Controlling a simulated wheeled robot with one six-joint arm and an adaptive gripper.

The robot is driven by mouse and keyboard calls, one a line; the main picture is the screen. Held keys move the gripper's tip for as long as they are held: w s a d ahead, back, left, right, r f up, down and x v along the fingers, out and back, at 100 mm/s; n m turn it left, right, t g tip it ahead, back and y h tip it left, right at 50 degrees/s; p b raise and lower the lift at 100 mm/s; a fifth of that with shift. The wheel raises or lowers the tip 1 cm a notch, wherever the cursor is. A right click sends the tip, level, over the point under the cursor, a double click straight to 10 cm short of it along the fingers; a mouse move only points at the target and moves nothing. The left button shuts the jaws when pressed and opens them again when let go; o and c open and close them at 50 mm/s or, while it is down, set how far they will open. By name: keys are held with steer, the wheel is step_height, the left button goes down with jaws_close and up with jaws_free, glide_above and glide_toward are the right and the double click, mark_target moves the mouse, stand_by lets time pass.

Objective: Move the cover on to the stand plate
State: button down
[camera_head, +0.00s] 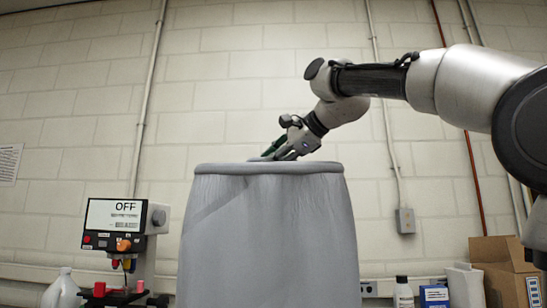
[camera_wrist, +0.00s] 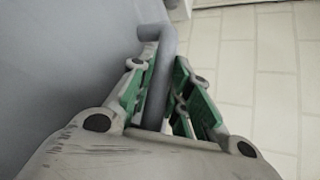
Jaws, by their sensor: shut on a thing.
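A large grey, tapered body with a wide flat rim, which looks like the cover (camera_head: 268,235), fills the middle of the head view. Its smooth grey surface also fills the left of the wrist view (camera_wrist: 60,60). My gripper (camera_head: 275,150) is at the rim's top, tilted down to the left. In the wrist view, its green-padded fingers (camera_wrist: 158,80) are shut around a bent grey bar handle (camera_wrist: 162,75). The handle's far end bends left toward the grey surface; how it joins is unclear. I cannot make out the stand plate in either view.
A device with an OFF screen (camera_head: 116,214) stands at the lower left, beside a white jug (camera_head: 62,290). A cardboard box (camera_head: 500,265), a bottle (camera_head: 403,293) and a blue box (camera_head: 434,296) are at the lower right. A pale block wall with pipes stands behind.

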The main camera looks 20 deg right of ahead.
steer(key=shift+w+d, duration=0.5)
steer(key=shift+w, duration=1.05)
steer(key=shift+w+d, duration=0.5)
steer(key=shift+w, duration=1)
steer(key=shift+w+d, duration=0.5)
steer(key=shift+w, duration=1.05)
